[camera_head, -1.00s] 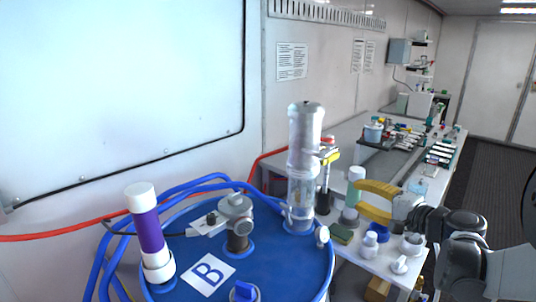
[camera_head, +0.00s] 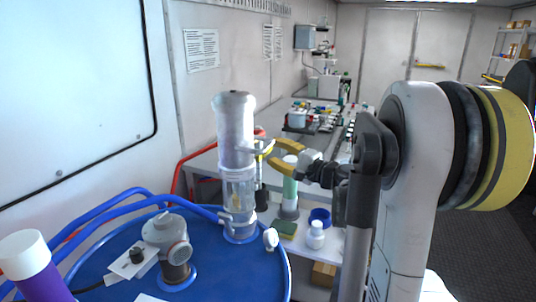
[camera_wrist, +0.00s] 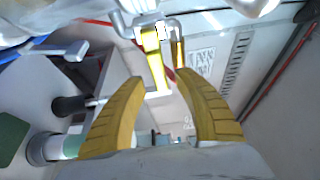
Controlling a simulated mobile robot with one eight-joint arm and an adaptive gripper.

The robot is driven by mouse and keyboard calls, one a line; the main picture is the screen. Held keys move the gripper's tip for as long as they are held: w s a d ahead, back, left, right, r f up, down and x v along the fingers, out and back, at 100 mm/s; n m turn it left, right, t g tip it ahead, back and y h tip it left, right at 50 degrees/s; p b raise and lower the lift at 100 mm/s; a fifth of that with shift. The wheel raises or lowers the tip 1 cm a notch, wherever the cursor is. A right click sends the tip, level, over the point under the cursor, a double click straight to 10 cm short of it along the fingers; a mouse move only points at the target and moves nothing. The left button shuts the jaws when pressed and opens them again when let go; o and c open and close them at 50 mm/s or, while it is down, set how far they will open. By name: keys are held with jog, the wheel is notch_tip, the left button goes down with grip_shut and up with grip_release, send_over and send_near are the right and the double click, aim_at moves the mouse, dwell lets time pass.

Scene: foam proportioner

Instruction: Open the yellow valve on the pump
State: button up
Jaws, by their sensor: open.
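The pump is a tall white and clear cylinder (camera_head: 238,140) standing upright on the blue drum. The yellow valve (camera_wrist: 154,62) shows in the wrist view as a narrow yellow handle just beyond and between my fingertips. My gripper (camera_wrist: 163,78) is open, with its two curved yellow fingers to either side of the handle's line. In the head view my gripper (camera_head: 271,155) is right beside the pump's right side, and its fingers partly hide the valve. I cannot tell whether a finger touches the handle.
The blue drum top (camera_head: 118,262) carries a grey metal fitting (camera_head: 170,240) and a purple bottle (camera_head: 40,275). Blue hoses run behind them. Right of the pump, a bench holds a green-white bottle (camera_head: 290,190), a white bottle (camera_head: 315,235) and a blue cup (camera_head: 320,216).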

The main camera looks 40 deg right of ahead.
jog(key=shift+w+a, duration=0.15)
jog(key=shift+w, duration=1)
grip_shut()
